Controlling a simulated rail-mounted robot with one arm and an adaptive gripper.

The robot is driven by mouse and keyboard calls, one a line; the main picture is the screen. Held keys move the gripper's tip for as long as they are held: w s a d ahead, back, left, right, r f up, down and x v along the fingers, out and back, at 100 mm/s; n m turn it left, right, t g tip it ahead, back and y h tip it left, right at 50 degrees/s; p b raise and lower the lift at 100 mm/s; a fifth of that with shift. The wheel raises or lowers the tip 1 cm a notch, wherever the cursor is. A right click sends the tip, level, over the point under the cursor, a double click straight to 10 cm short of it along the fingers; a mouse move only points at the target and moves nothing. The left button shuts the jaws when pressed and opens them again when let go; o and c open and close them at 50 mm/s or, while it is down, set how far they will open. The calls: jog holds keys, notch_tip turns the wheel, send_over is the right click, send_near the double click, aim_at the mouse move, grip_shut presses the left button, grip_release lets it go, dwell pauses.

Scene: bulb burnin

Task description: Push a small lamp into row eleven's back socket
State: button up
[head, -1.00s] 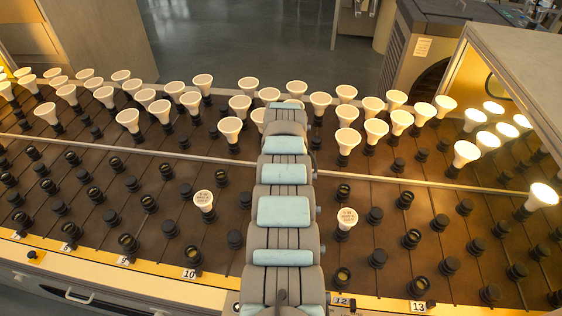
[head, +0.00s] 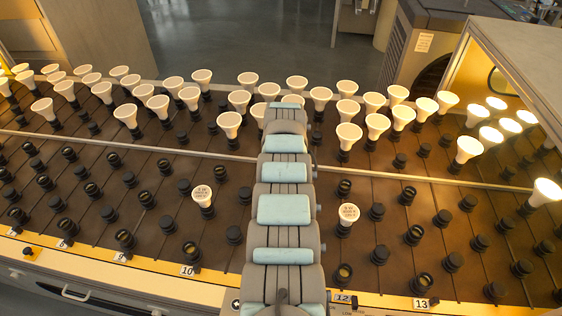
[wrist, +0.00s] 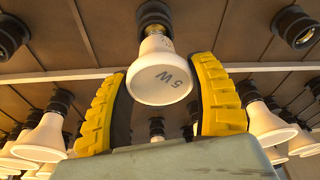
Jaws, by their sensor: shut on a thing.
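In the wrist view my gripper (wrist: 161,68), with two yellow ribbed fingers, is shut on a small white lamp (wrist: 170,88) marked "5 W". The lamp's brass base points at a dark socket (wrist: 154,14) and meets its mouth; some brass still shows, and I cannot tell how deep it sits. In the head view my arm covers row eleven, between the row 10 label (head: 188,271) and the row 12 label (head: 343,299). It hides my gripper, the held lamp and the back socket there.
Lit lamps (head: 230,121) crowd the back of the board on both sides of my arm. Two small lamps stand nearer the front, left (head: 202,194) and right (head: 348,212). Many front sockets (head: 124,238) are empty. A pale rail (head: 150,148) crosses the board. A hood (head: 520,65) stands right.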

jog(key=shift+f+b, duration=0.8)
jog(key=shift+f, duration=0.05)
jog(key=o, duration=1.3)
jog(key=shift+c, duration=0.2)
jog(key=shift+r, duration=0.35)
jog(key=shift+r, duration=0.1)
jog(key=v, duration=1.1)
jog(key=shift+s+r, duration=0.1)
